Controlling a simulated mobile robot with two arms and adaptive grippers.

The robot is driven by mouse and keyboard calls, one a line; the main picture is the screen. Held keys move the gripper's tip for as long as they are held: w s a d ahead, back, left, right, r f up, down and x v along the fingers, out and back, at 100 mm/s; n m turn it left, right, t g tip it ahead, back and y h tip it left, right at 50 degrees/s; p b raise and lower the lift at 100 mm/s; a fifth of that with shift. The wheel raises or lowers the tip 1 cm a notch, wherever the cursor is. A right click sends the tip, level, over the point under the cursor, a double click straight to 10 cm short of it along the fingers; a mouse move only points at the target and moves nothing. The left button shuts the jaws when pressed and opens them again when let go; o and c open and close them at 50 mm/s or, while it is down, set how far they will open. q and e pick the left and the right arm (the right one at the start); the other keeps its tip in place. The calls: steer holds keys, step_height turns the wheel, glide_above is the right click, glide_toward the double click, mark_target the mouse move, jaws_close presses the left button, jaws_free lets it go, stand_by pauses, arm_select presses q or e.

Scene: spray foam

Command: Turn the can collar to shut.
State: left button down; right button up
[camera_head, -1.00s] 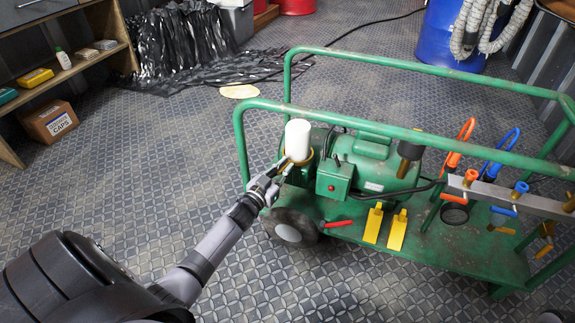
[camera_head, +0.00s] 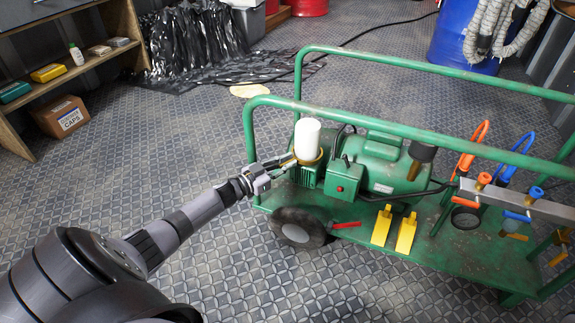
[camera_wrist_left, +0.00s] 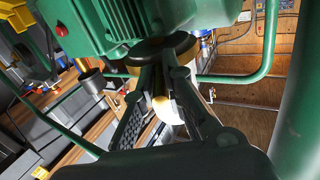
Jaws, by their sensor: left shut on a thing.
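The white can (camera_head: 307,138) stands upright on the green machine on the cart. A yellow collar (camera_head: 311,160) sits around its base. My left gripper (camera_head: 289,162) reaches in from the left and is shut on the collar at its left side. The exact contact at the fingertips is hard to see. My right gripper is out of view.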

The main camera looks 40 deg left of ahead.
arm_select(q)
steer(key=shift+a, duration=0.2)
steer(key=c, duration=1.8)
jaws_free()
steer(key=shift+o, duration=0.7)
steer(key=shift+s+f, duration=0.15)
steer(key=shift+s, duration=0.2)
steer(key=v, duration=1.1)
steer(key=shift+s+a, duration=0.1)
